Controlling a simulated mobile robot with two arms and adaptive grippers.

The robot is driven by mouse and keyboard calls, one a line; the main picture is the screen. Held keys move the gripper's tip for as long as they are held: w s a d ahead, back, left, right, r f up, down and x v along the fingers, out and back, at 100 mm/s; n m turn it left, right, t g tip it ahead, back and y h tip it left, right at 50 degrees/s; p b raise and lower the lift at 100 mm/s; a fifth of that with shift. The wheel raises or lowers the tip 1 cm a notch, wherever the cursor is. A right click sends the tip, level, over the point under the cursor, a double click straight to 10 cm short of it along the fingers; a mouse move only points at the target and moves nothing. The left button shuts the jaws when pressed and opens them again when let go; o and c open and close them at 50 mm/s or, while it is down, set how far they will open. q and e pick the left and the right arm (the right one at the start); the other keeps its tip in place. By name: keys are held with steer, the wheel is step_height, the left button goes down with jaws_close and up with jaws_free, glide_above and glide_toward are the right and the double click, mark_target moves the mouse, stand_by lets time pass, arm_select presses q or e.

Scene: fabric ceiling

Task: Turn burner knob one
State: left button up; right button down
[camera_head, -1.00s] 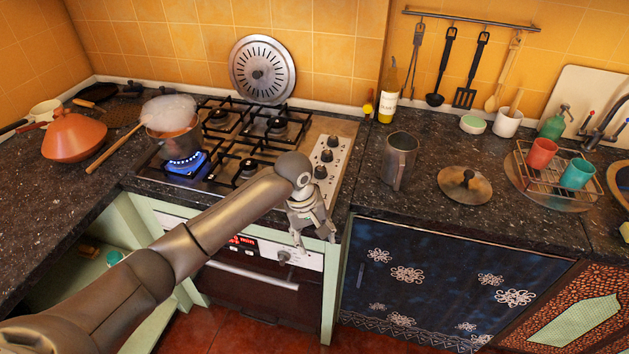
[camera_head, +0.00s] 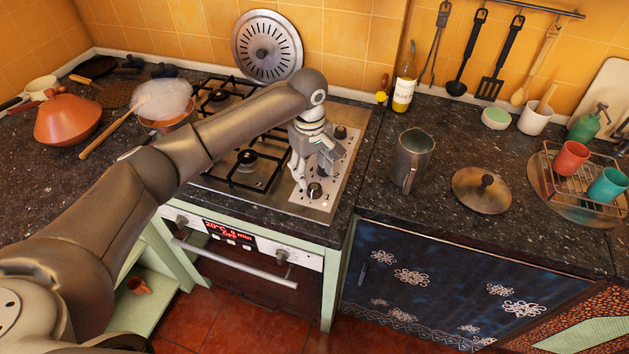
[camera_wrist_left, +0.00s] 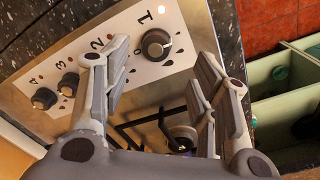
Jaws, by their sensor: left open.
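Burner knob one (camera_wrist_left: 156,44) is a round dark knob with a metallic face beside a printed 1 on the pale control panel (camera_wrist_left: 128,18). In the wrist view it shows between the open fingertips, toward the top. In the head view the front knob (camera_head: 314,191) sits just below my left gripper (camera_head: 309,176), which points down over the panel. My left gripper also shows in the wrist view (camera_wrist_left: 155,68), open with nothing between its fingers. I cannot tell whether a finger touches the knob. Knobs three (camera_wrist_left: 68,84) and four (camera_wrist_left: 43,98) show farther left; knob two is mostly hidden.
My left arm crosses the stove and hides part of the pot (camera_head: 170,122). Black burner grates (camera_head: 245,170) lie left of the gripper. A metal mug (camera_head: 410,162) and a round lid (camera_head: 482,190) stand on the right counter. A bottle (camera_head: 403,80) stands behind.

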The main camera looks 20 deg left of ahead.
mark_target(315, 186)
arm_select(q)
steer(key=f, duration=0.5)
steer(key=shift+w+d+p, duration=0.1)
steer(key=shift+w+p, duration=0.25)
steer(key=shift+w, duration=0.05)
steer(key=shift+f, duration=0.9)
steer(key=shift+c, duration=1.2)
steer(key=c, duration=0.8)
arm_select(e)
steer(key=shift+s+d+r, duration=0.2)
steer(key=shift+r, duration=0.4)
steer(key=shift+r, duration=0.1)
